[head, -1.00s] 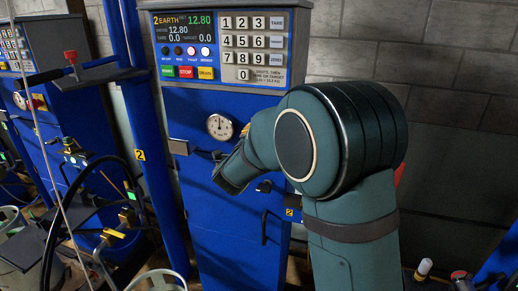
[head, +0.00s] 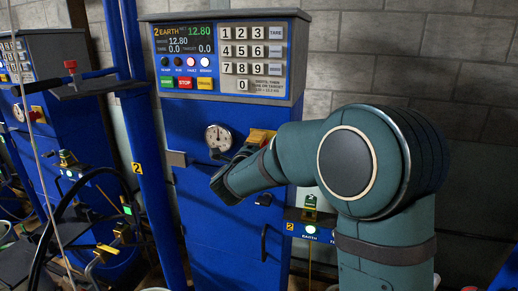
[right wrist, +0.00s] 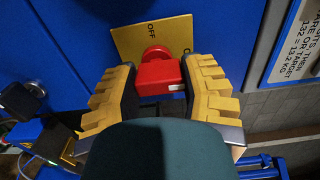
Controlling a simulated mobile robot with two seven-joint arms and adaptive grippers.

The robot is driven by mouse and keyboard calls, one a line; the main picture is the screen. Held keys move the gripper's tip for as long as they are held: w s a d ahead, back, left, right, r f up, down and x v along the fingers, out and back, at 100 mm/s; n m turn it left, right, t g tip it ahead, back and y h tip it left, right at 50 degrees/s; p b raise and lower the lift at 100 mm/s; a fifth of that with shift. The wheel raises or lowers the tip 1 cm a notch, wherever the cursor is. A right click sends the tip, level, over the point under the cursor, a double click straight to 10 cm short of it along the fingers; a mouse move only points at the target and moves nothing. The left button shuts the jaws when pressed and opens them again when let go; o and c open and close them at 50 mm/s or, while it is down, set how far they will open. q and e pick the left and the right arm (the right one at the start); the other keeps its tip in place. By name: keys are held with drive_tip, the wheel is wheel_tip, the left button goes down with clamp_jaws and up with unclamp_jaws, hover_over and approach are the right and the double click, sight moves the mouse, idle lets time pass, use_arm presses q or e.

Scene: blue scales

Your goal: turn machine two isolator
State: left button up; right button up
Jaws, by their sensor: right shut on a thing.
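The machine two isolator is a red rotary handle (right wrist: 160,75) on a yellow plate (right wrist: 128,40) marked OFF at the top. In the right wrist view my right gripper (right wrist: 160,85) has its two ridged yellow fingers closed on either side of the red handle. In the head view the plate shows as a small yellow patch (head: 262,135) on the blue cabinet, and my right gripper (head: 246,160) and forearm hide most of the isolator. My left gripper is not in view.
Machine two has a display and keypad (head: 250,50), and a round dial gauge (head: 218,137) left of the gripper. A grey bracket (head: 177,158) sticks out nearby. Another blue machine (head: 70,115) stands at left. A brick wall (head: 400,60) is behind at right.

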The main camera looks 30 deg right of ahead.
drive_tip(key=shift+r, duration=0.1)
drive_tip(key=o, duration=1.2)
drive_tip(key=shift+a, duration=0.15)
drive_tip(key=v, duration=1.1)
drive_tip(key=shift+s+a, duration=0.25)
drive_tip(key=shift+s, duration=0.1)
